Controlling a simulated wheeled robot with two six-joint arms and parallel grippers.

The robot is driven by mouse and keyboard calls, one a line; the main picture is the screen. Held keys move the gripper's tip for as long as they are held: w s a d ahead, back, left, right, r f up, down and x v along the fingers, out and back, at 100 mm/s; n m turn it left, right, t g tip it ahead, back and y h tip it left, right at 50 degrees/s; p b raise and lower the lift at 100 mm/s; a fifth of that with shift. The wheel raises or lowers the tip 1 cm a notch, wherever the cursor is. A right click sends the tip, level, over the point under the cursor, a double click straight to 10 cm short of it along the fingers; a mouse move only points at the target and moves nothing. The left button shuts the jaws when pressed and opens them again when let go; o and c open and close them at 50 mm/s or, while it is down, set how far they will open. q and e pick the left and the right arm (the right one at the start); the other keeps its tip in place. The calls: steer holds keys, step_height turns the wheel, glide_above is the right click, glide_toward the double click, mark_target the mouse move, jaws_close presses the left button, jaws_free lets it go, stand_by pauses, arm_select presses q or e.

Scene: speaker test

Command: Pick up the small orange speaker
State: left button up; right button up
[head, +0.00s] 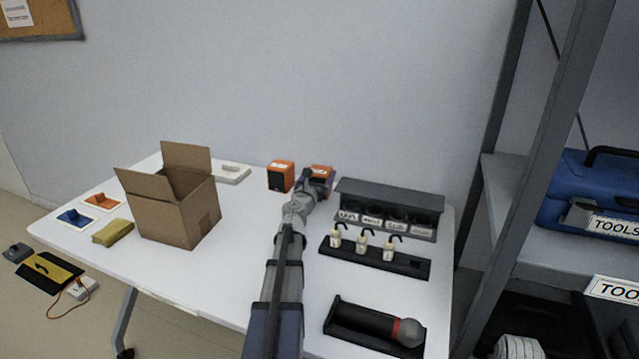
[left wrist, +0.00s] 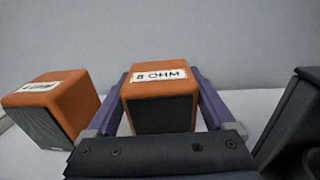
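Two orange box speakers with dark fronts stand side by side at the back of the table. The right speaker (head: 322,169) is partly hidden by my left gripper (head: 318,181) in the head view. In the left wrist view, this speaker (left wrist: 160,92) carries a white "8 OHM" label and stands between the fingers of my left gripper (left wrist: 160,98). The fingers are apart, one along each side, with no clear grip on it. The other speaker (head: 281,176) stands to the left, outside the fingers; it also shows in the left wrist view (left wrist: 62,98). My right gripper is not in view.
A dark grey rack with labelled compartments (head: 390,190) stands close to the right of the gripper. A holder with small bottles (head: 375,258) and a black tray (head: 345,318) lie nearer. An open cardboard box (head: 165,215) stands left. The wall is close behind.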

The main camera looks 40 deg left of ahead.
arm_select(q)
jaws_close()
stand_by(0.5)
steer(key=shift+r, duration=0.1)
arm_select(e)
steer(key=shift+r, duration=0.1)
